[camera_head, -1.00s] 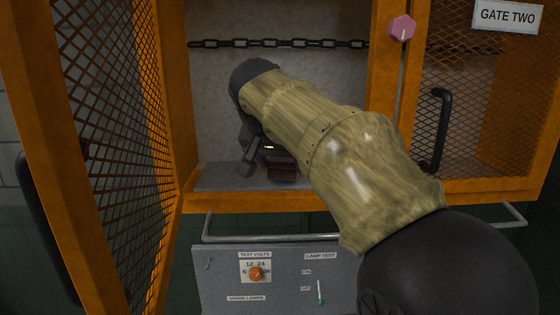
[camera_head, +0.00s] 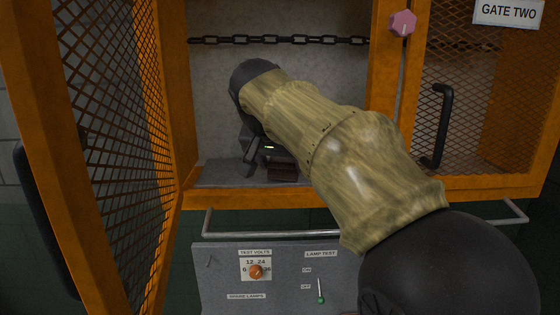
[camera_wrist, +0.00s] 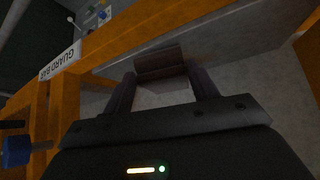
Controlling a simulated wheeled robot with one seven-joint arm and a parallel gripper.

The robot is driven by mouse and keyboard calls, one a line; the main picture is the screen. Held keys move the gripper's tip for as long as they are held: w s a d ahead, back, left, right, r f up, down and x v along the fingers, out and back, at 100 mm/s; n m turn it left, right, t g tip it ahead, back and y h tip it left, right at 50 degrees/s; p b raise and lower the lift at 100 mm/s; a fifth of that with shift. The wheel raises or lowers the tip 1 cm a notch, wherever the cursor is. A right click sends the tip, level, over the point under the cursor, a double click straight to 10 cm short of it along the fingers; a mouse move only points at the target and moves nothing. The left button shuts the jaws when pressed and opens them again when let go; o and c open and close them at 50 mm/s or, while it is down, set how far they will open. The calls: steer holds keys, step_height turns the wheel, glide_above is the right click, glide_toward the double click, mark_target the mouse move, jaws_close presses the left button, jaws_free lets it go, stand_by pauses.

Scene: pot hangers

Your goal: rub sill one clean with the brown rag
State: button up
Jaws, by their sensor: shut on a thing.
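The brown rag (camera_head: 283,171) is a dark folded pad at the end of my gripper (camera_head: 271,158), low inside the open cabinet bay. In the wrist view the rag (camera_wrist: 160,60) sits between the fingertips of my gripper (camera_wrist: 161,74), which is shut on it. The grey sill (camera_head: 222,175) forms the bay's floor behind the orange front edge. The rag is at the sill, right of its left end; I cannot tell whether it touches. My arm hides the sill's right part. No label naming the sill is readable.
An orange mesh door (camera_head: 115,120) stands open at left. A closed mesh gate (camera_head: 465,110) with a black handle (camera_head: 437,125) is at right. A chain (camera_head: 280,40) spans the bay. A grey rail (camera_head: 300,235) and test panel (camera_head: 225,280) lie below.

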steer(key=shift+f, duration=0.2)
steer(key=shift+r, duration=0.1)
steer(key=shift+w+r+p, duration=0.1)
steer(key=shift+w+p, duration=1)
steer(key=shift+w, duration=0.65)
steer(key=shift+w+p, duration=1.25)
steer(key=shift+w, duration=0.25)
steer(key=shift+a, duration=0.9)
steer(key=shift+c, duration=0.9)
